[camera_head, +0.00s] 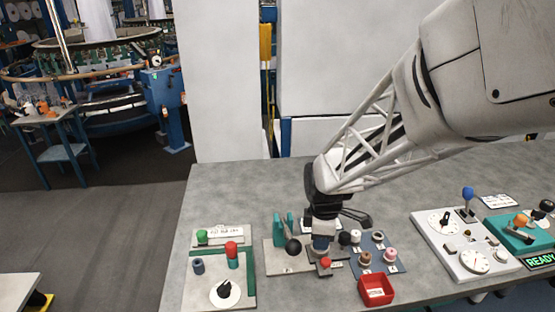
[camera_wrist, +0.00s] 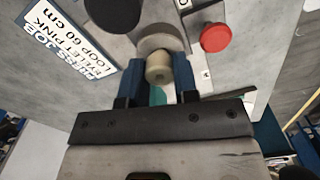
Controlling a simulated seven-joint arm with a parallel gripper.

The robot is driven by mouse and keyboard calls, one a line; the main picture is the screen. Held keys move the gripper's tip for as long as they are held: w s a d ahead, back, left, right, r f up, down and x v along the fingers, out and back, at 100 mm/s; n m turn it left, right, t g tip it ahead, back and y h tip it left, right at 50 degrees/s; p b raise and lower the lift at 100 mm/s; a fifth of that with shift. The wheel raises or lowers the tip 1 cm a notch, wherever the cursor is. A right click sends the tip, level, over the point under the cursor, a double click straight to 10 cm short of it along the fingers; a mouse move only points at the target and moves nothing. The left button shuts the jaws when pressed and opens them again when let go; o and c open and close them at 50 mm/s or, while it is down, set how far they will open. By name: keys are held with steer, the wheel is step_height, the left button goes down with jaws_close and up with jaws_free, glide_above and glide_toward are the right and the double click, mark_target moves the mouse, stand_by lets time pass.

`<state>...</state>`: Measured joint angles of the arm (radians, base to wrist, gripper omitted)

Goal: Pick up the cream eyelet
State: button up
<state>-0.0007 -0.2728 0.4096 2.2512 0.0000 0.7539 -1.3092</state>
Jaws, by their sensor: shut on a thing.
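The cream eyelet (camera_wrist: 158,69) is a small beige cylinder between the two blue fingers of my gripper (camera_wrist: 159,64) in the wrist view. The fingers are shut on its sides. A round grey disc (camera_wrist: 158,42) lies just beyond it; I cannot tell whether the eyelet touches it. In the head view my gripper (camera_head: 321,243) points down over the station with the teal press (camera_head: 284,227), just behind a red button (camera_head: 325,263). The eyelet cannot be made out there.
A blue-grey tray (camera_head: 378,243) with several small spool-like pieces lies right of my gripper, with a red bin (camera_head: 376,289) in front. A black ball knob (camera_head: 293,246) stands close on the left. Control panels (camera_head: 463,246) stand farther right. The table's back left is clear.

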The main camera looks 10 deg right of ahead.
steer(key=shift+r, duration=0.1)
steer(key=shift+r, duration=0.5)
steer(key=shift+s+r, duration=0.15)
steer(key=shift+r, duration=0.45)
steer(key=shift+s+r, duration=0.15)
steer(key=shift+r, duration=0.45)
steer(key=s+r, duration=0.1)
steer(key=s, duration=1.4)
steer(key=shift+s+r, duration=0.15)
steer(key=shift+s, duration=0.05)
